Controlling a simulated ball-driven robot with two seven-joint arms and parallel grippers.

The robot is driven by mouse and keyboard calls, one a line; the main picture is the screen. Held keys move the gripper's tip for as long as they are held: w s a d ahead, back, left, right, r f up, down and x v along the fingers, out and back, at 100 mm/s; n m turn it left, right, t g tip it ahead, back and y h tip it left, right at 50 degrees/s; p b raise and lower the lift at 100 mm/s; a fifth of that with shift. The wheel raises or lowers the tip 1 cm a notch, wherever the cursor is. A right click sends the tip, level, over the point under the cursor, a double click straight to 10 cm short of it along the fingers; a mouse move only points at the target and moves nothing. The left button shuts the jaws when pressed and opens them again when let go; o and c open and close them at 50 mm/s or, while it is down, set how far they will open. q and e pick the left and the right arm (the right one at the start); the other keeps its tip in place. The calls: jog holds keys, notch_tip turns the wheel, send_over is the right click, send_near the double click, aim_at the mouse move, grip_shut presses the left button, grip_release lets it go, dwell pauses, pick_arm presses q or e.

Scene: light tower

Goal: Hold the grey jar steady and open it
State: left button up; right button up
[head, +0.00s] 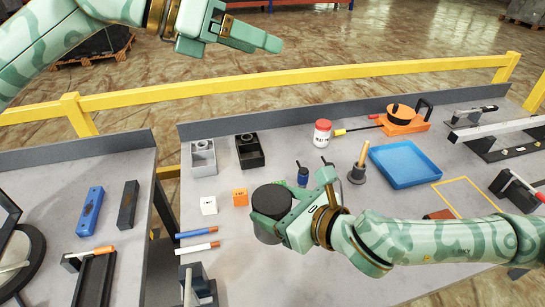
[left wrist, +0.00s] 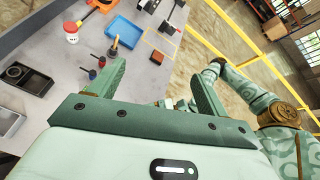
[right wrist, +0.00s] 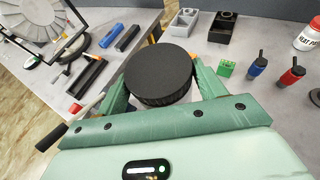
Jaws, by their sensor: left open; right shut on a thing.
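The grey jar (head: 268,224) with its dark round lid (head: 272,201) is at the middle front of the bench in the head view. My right gripper (head: 283,214) is shut on the jar from the right side. In the right wrist view the black lid (right wrist: 158,72) sits between the two fingers and hides most of the jar. I cannot tell whether the jar touches the bench. My left gripper (head: 255,28) is open and empty, high up beyond the bench's back edge and apart from the jar. Its spread fingers show in the left wrist view (left wrist: 160,88).
A white cube (head: 208,205), an orange cube (head: 240,197) and two markers (head: 197,240) lie left of the jar. A blue bottle (head: 303,176), a plunger-like tool (head: 359,165) and a blue tray (head: 404,164) stand behind and right. A yellow rail (head: 300,77) runs behind the bench.

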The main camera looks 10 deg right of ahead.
pick_arm(q)
jog(key=s+d+f+m+g+y, duration=0.2)
jog(key=s+d+f+y, duration=0.25)
jog(key=f, duration=0.35)
jog(key=m+y, duration=0.2)
jog(key=y, duration=0.6)
send_over(273, 197)
notch_tip(273, 197, down, 8)
jog(key=shift+d+f, duration=0.15)
jog(key=shift+f, duration=0.45)
jog(key=f, duration=0.7)
jog(key=shift+a+f, duration=0.2)
jog(key=shift+f, duration=0.05)
jog(key=shift+c, duration=0.4)
